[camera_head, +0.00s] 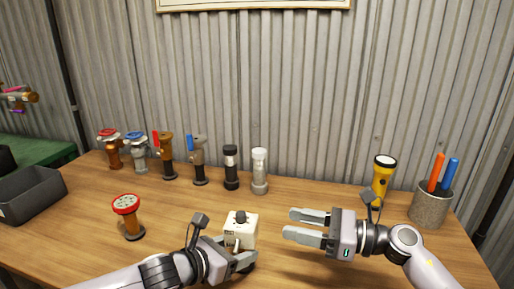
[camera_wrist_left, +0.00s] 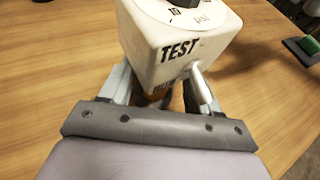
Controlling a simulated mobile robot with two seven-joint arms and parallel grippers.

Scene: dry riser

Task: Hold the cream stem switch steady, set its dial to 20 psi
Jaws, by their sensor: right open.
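The cream stem switch (camera_head: 240,230) stands near the table's front edge, with a dark dial knob on top. The dial's setting cannot be read. My left gripper (camera_head: 240,256) is low at the switch, its fingers on either side of the stem under the box. The fingertips are hidden, so I cannot tell whether they grip it. My right gripper (camera_head: 304,226) is open and empty, right of the switch, apart from it.
Several valves and fittings stand in a back row, including a red-topped one (camera_head: 112,148) and a clear-topped one (camera_head: 260,170). A red-capped fitting (camera_head: 127,217) stands at left. A grey bin (camera_head: 32,195), a yellow flashlight (camera_head: 381,180) and a pen cup (camera_head: 430,208) flank the table.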

